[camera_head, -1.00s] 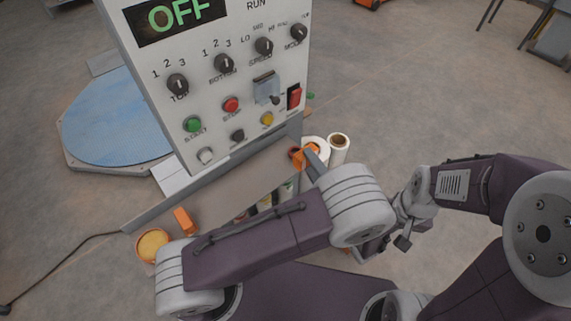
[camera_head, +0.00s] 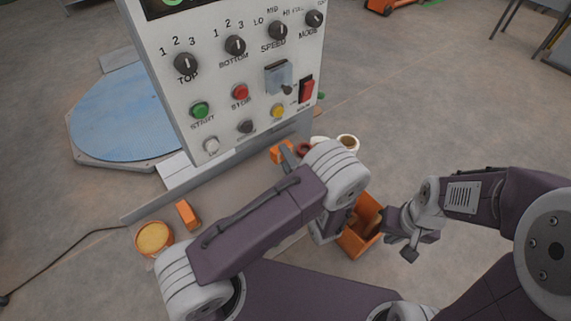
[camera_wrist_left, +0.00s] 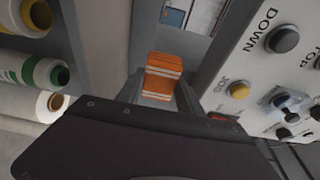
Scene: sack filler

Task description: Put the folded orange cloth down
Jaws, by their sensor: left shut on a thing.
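The folded orange cloth (camera_head: 277,153) is in my left gripper (camera_head: 286,151), close to the lower edge of the control panel. In the left wrist view the cloth (camera_wrist_left: 163,76) shows pale stripes and sits between the fingers of my left gripper (camera_wrist_left: 162,92). Whether it touches the surface below cannot be told. My left arm hides part of that area. My right gripper (camera_head: 400,236) is at the right, away from the cloth, beside an orange bin; its finger gap is unclear.
The control panel (camera_head: 225,85) stands just behind the cloth. A tan ledge (camera_head: 235,192) runs before it, with an orange block (camera_head: 187,214) and a round orange tub (camera_head: 153,238) at its left. Rolls (camera_head: 348,143) stand to the right. The orange bin (camera_head: 358,240) is below.

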